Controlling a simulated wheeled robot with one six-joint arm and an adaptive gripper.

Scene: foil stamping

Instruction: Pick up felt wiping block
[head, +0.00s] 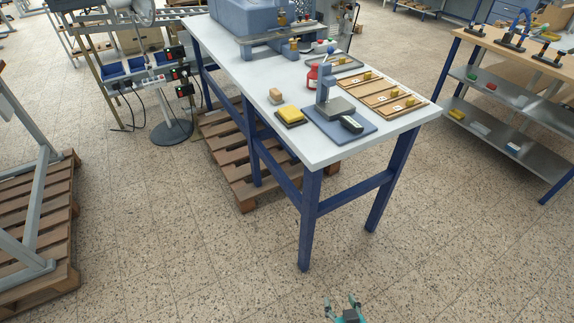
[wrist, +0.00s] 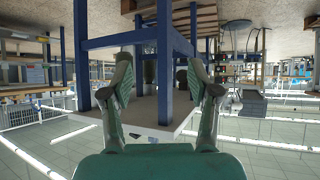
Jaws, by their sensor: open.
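A small tan block (head: 275,96), which looks like the felt wiping block, lies on the white-topped workbench (head: 241,78) near its left edge. Just in front of it is a yellow pad (head: 290,113) on a dark base. My gripper (head: 342,302) is at the bottom of the head view, in front of the bench and well apart from the block. It is open and empty. The wrist view is upside down and shows the two open fingers (wrist: 160,76) facing the bench's blue legs. I cannot make out the block there.
Around the block stand a small press (head: 327,90) on a blue plate, a red bottle (head: 312,77) and wooden trays (head: 377,92). A pallet (head: 226,160) lies under the bench. A shelf table (head: 497,86) stands right. The floor in front is clear.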

